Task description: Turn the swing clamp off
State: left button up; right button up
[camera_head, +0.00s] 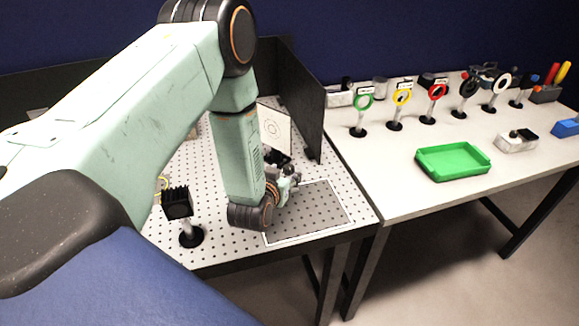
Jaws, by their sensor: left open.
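My left arm comes in from the left and bends down over the perforated table (222,257). My left gripper (286,181) is open at the arm's end, low over the back edge of the outlined rectangle (318,212) on the table. A small dark device (276,156) stands just behind the gripper, in front of a white target card (274,127). The arm and gripper cover part of this area. I cannot tell clearly which part is the swing clamp or how its lever stands. My right gripper is not in view.
A black finned block on a post (178,204) stands left of the arm. A dark upright panel (302,98) stands at the table's right back. The white table to the right holds a green tray (453,162) and several coloured rings on posts, including a red one (436,91).

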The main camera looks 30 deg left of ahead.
aim_at(289, 168)
pick_arm(q)
jog(key=x, duration=0.3)
jog(key=shift+a+f, duration=0.2)
jog(key=shift+a, duration=0.15)
jog(key=shift+w+d, duration=0.2)
jog(key=shift+w, duration=0.15)
jog(key=shift+w, duration=0.1)
jog(key=shift+a+f, duration=0.15)
jog(key=shift+a, duration=0.05)
jog(key=shift+c, duration=1.2)
jog(key=shift+d, duration=0.15)
jog(key=c, duration=0.6)
grip_shut()
